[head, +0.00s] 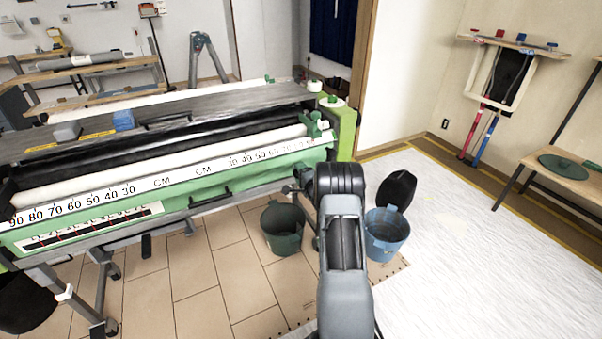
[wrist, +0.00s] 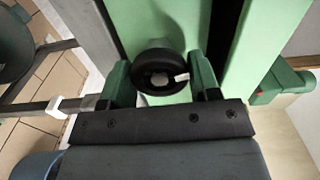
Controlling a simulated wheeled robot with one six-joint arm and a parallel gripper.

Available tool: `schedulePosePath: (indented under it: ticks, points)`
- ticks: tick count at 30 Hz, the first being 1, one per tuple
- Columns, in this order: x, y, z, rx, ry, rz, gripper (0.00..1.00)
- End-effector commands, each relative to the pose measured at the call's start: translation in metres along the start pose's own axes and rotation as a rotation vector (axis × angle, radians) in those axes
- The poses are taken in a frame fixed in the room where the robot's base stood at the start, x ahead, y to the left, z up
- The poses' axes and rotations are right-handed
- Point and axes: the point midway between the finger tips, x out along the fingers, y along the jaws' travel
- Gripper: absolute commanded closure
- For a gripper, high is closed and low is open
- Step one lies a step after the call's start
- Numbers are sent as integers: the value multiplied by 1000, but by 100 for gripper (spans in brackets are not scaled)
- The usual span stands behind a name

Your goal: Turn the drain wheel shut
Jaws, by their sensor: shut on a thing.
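The drain wheel (wrist: 160,56) is a small round black handwheel on the green end of the pasting machine, in the middle of the wrist view. My gripper (wrist: 161,66) has one green finger on each side of it and is shut on its rim. A small white mark shows at the wheel's right side. In the head view my arm reaches to the right end of the machine (head: 180,183) and hides the wheel and the fingers. How far the wheel is turned cannot be told.
A dark green bucket (head: 284,240) stands on the tiles left of my arm. A blue bucket (head: 387,250) and a black round thing (head: 396,190) are to its right. A green knob (wrist: 270,88) sticks out at the wrist view's right. White floor covering (head: 470,240) lies clear at right.

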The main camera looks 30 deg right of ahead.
Motion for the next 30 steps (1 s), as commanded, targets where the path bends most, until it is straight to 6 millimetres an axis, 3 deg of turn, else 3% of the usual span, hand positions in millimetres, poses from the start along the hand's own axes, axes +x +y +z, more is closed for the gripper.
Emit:
schedulePosePath:
  ticks: [12, 30]
  points:
    - [0, -1, -1, 200, 2, -2, 67]
    - [0, -1, -1, 242, 2, -2, 67]
